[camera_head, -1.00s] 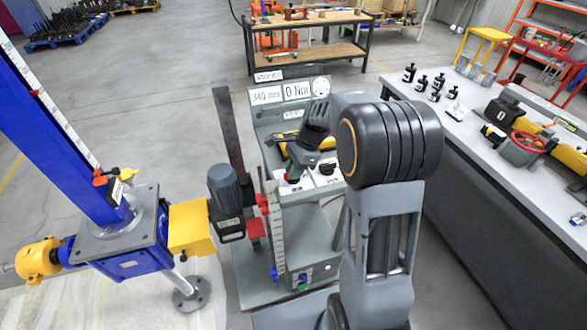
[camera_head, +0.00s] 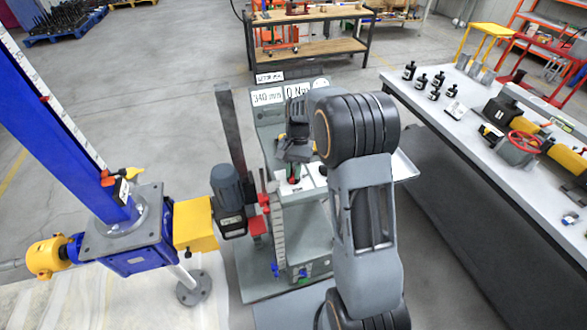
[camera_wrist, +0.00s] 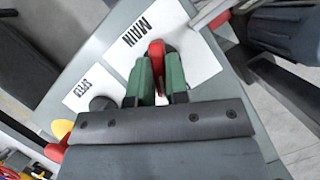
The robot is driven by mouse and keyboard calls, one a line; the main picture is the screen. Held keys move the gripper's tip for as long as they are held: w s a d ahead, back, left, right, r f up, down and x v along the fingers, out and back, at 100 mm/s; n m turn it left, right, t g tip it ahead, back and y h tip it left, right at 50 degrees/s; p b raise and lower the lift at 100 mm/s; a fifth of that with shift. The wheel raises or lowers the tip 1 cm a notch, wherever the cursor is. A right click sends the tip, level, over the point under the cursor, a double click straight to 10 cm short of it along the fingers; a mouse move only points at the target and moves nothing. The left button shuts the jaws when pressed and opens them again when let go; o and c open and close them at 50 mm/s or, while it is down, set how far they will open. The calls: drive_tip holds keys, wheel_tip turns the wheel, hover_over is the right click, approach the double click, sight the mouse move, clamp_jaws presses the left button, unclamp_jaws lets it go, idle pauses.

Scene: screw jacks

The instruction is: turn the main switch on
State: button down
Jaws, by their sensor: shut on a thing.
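The main switch (camera_wrist: 157,50) is a red handle on a white plate lettered MAIN, on the grey control panel, in the wrist view. My gripper (camera_wrist: 158,80) has green fingers, one on each side of the red handle, and is shut on it. In the head view my gripper (camera_head: 293,178) reaches down to the sloped panel of the grey stand. The wrist and arm hide much of that panel there. The lower part of the handle is hidden between the fingers.
A black knob (camera_wrist: 103,103) on a second white plate and a red-and-yellow button (camera_wrist: 58,135) sit left of the switch. A dark motor (camera_head: 228,188) and blue screw jack (camera_head: 140,245) stand left of the stand. A workbench (camera_head: 470,130) is at the right.

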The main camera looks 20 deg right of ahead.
drive_tip(key=n+h, duration=0.1)
drive_tip(key=n, duration=0.2)
drive_tip(key=n+h, duration=0.1)
drive_tip(key=n, duration=0.1)
drive_tip(key=shift+a+n, duration=0.1)
drive_tip(key=shift+n, duration=0.3)
idle(0.4)
drive_tip(key=c, duration=1.1)
unclamp_jaws()
drive_tip(key=v, duration=1.4)
drive_tip(key=shift+w+a+f, duration=0.15)
drive_tip(key=shift+w+f, duration=0.05)
drive_tip(key=shift+w, duration=0.1)
